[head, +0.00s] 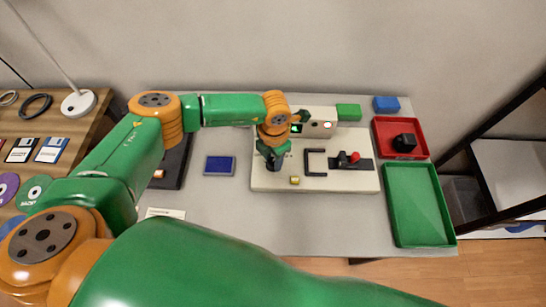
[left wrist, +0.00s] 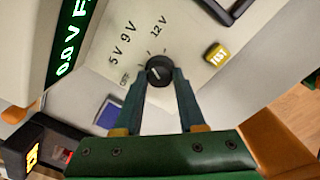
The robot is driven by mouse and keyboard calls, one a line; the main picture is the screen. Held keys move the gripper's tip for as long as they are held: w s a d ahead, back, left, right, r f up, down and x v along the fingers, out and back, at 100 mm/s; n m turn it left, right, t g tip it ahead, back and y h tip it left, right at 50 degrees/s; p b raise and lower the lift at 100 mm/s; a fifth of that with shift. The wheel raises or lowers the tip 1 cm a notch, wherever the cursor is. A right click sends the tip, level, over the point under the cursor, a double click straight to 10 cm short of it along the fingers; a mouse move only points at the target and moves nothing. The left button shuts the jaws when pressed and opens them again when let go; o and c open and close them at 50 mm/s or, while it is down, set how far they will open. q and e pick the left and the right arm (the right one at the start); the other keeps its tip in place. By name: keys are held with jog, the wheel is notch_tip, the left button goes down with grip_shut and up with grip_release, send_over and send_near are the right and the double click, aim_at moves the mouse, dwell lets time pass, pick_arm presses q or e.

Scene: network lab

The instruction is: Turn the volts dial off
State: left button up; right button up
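The volts dial (left wrist: 159,70) is a round black knob with a pale pointer mark on a cream panel, with OFF, 5V, 9V and 12V printed around it. I cannot tell surely which label the mark points at. My left gripper (left wrist: 162,76) has one finger on each side of the dial, close against it, and looks shut on it. In the head view my left gripper (head: 273,163) reaches down over the left part of the cream panel (head: 338,182) and hides the dial. A green display (left wrist: 70,45) reads 0.0 V. My right gripper is out of view.
A yellow TEST button (left wrist: 215,55) sits close to the dial. A red-knobbed lever (head: 354,157) and black bracket stand on the panel's right. Red (head: 421,131) and green (head: 420,205) trays stand at the right.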

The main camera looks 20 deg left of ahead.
pick_arm(q)
jog(key=shift+n, duration=0.3)
grip_shut()
jog(key=n, duration=0.4)
jog(key=shift+b, duration=0.3)
jog(key=n, duration=0.4)
jog(key=shift+w+n, duration=0.1)
jog(key=shift+n, duration=0.2)
jog(key=n, duration=0.4)
jog(key=shift+r, duration=0.1)
jog(key=n+p, duration=0.1)
jog(key=n, duration=0.3)
jog(key=shift+w, duration=0.1)
jog(key=shift+n+g, duration=0.3)
jog(key=shift+n, duration=0.2)
jog(key=o, duration=1.1)
grip_release()
jog(key=shift+c, duration=0.2)
